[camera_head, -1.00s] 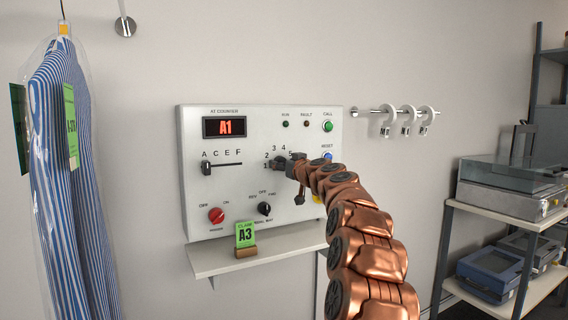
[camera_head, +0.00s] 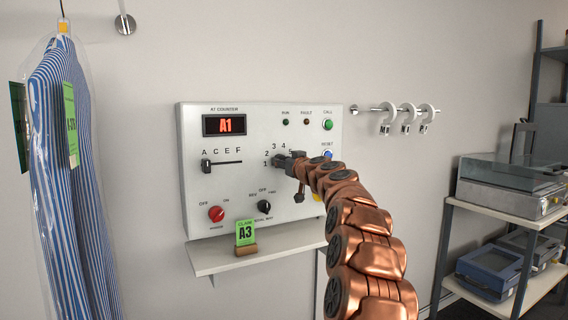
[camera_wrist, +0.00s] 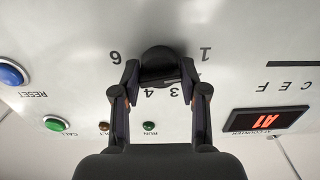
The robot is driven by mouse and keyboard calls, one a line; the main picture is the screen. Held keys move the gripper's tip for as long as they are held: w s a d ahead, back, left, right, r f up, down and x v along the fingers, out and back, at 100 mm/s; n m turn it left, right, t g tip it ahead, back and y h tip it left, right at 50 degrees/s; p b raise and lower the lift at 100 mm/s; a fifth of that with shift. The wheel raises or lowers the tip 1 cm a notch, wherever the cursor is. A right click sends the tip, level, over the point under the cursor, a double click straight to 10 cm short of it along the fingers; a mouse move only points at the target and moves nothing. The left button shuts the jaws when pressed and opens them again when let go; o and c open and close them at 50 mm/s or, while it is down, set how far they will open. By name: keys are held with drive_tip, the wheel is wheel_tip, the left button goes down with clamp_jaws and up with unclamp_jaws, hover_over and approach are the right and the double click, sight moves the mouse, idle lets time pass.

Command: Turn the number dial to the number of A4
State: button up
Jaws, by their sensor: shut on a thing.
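The number dial (camera_wrist: 160,62) is a round dark knob on the white control panel (camera_head: 300,210). In the wrist view my gripper (camera_wrist: 160,80) is shut on the dial, one finger on each side. In the head view my gripper (camera_head: 284,161) covers most of the dial and some of its numbers. The numbers 1 to 4 show around it there, and 1, 3, 4 and 6 in the wrist view. The dial's exact pointer direction is hidden. The red display (camera_head: 225,125) reads A1. The letter slider (camera_head: 206,166) stands at A.
A green claim card (camera_head: 245,232) reading A3 stands on the small shelf (camera_head: 275,248) under the panel. A red knob (camera_head: 216,214) and a black selector (camera_head: 264,207) sit below the dial. A striped garment (camera_head: 65,180) hangs left; shelves with devices (camera_head: 510,185) stand right.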

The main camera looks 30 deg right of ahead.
drive_tip(key=shift+m, duration=0.3)
drive_tip(key=m+p, duration=0.1)
drive_tip(key=m, duration=0.3)
drive_tip(key=shift+a+m, duration=0.1)
drive_tip(key=shift+m, duration=0.2)
drive_tip(key=m+p, duration=1)
drive_tip(key=m, duration=0.8)
drive_tip(key=shift+m, duration=0.4)
drive_tip(key=o, duration=1.1)
drive_tip(key=shift+s, duration=0.15)
